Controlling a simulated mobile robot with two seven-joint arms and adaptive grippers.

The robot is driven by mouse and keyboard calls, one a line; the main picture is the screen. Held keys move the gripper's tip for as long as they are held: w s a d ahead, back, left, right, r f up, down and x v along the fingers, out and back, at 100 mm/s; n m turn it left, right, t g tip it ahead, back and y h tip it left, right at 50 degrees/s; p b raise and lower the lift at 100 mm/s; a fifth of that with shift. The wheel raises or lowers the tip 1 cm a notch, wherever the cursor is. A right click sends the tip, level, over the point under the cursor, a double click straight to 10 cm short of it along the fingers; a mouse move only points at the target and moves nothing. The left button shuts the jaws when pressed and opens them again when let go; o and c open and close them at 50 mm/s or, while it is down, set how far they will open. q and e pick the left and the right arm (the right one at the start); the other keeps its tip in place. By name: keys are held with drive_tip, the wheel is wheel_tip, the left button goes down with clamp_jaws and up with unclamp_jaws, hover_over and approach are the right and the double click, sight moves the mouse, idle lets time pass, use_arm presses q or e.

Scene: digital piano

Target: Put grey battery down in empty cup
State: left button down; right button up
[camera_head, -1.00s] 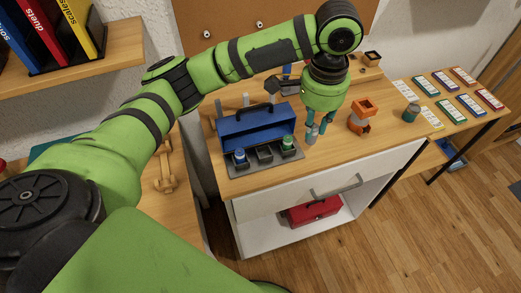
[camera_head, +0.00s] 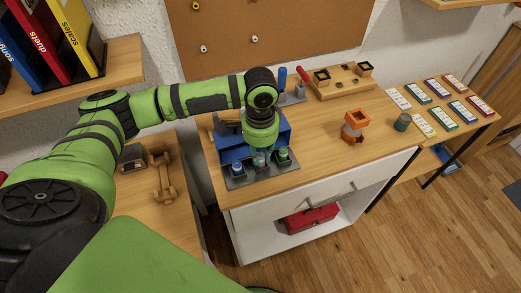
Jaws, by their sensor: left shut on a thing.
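My left gripper (camera_head: 262,156) is shut on the grey battery (camera_head: 259,160) and points down over the middle of a dark tray (camera_head: 240,183). The battery is small and upright; its lower end is at the tray's middle cup. I cannot tell whether it is inside the cup or just above it. The middle cup is mostly hidden by the gripper and battery. A blue battery (camera_head: 237,169) stands in the left cup and a green one (camera_head: 283,155) in the right cup. My right gripper is not in view.
A blue toolbox (camera_head: 232,146) stands right behind the tray, partly hidden by my arm. An orange device (camera_head: 354,125) and a grey-green cylinder (camera_head: 402,122) stand to the right. A wooden stand (camera_head: 342,82) is at the back. The desktop between tray and orange device is clear.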

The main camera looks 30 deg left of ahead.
sight(260, 155)
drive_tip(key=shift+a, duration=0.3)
use_arm(q)
drive_tip(key=shift+f, duration=0.25)
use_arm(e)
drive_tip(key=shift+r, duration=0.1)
use_arm(q)
drive_tip(key=c, duration=1.4)
unclamp_jaws()
drive_tip(key=shift+f, duration=0.1)
drive_tip(key=shift+o, duration=0.2)
drive_tip(key=shift+r, duration=0.3)
wheel_tip(260, 155, up, 12)
drive_tip(key=b, duration=0.1)
drive_tip(key=shift+b, duration=0.3)
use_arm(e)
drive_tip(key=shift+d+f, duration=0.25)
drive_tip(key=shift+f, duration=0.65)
use_arm(q)
drive_tip(key=shift+r, duration=0.1)
